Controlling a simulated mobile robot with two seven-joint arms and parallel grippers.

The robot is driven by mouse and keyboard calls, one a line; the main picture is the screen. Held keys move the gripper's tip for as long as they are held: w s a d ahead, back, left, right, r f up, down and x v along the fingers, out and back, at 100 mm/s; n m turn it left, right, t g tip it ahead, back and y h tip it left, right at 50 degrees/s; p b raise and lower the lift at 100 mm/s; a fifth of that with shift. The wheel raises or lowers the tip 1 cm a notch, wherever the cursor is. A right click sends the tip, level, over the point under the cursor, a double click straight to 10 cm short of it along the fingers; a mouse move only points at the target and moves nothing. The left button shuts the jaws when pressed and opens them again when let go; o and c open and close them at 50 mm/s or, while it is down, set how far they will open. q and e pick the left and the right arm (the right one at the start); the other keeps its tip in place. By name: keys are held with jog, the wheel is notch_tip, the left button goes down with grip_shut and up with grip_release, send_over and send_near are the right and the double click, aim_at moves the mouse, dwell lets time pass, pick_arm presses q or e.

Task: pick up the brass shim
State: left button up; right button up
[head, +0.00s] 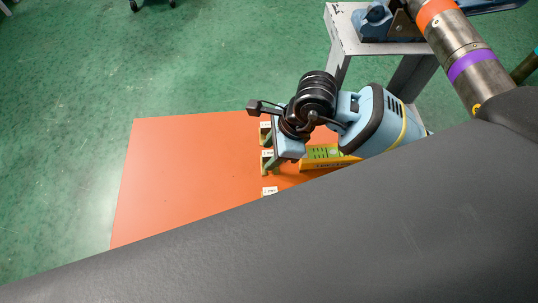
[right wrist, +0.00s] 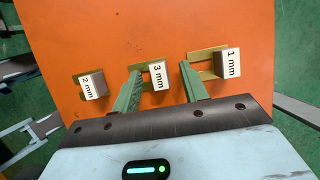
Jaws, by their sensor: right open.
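Three brass-coloured shims lie in a row on the orange table top, each with a white-labelled grey block. In the right wrist view they are the 2 mm shim (right wrist: 84,93), the 3 mm shim (right wrist: 157,84) and the 1 mm shim (right wrist: 203,57). My right gripper (right wrist: 160,70) is open, its two green fingers on either side of the 3 mm shim and its block. No grip on it shows. In the head view my right gripper (head: 267,150) hangs over the row from the right, hiding most of the shims. My left gripper is not in view.
The orange table top (head: 185,170) is clear left of the shims. A yellow spirit level (head: 312,163) lies right of my gripper. A grey stand (head: 345,35) carries a blue vise (head: 372,22) and a banded steel pipe (head: 457,50) at upper right. A dark grey surface covers the foreground.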

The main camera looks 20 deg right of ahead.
aim_at(262, 156)
grip_shut()
jog(key=shift+r, duration=0.15)
dwell(0.4)
jog(key=shift+r, duration=0.65)
jog(key=shift+s+a+r, duration=0.15)
jog(key=shift+r, duration=0.4)
jog(key=shift+s+a+r, duration=0.1)
jog(key=shift+r, duration=0.4)
jog(key=s+a, duration=0.3)
jog(key=s, duration=0.1)
jog(key=s+a+r, duration=0.1)
jog(key=s+a, duration=0.2)
jog(key=s, duration=0.1)
jog(key=s+a, duration=0.3)
jog(key=s, duration=0.1)
jog(key=shift+a+r+b, duration=0.15)
jog(key=shift+a+b, duration=0.15)
jog(key=shift+b, duration=0.1)
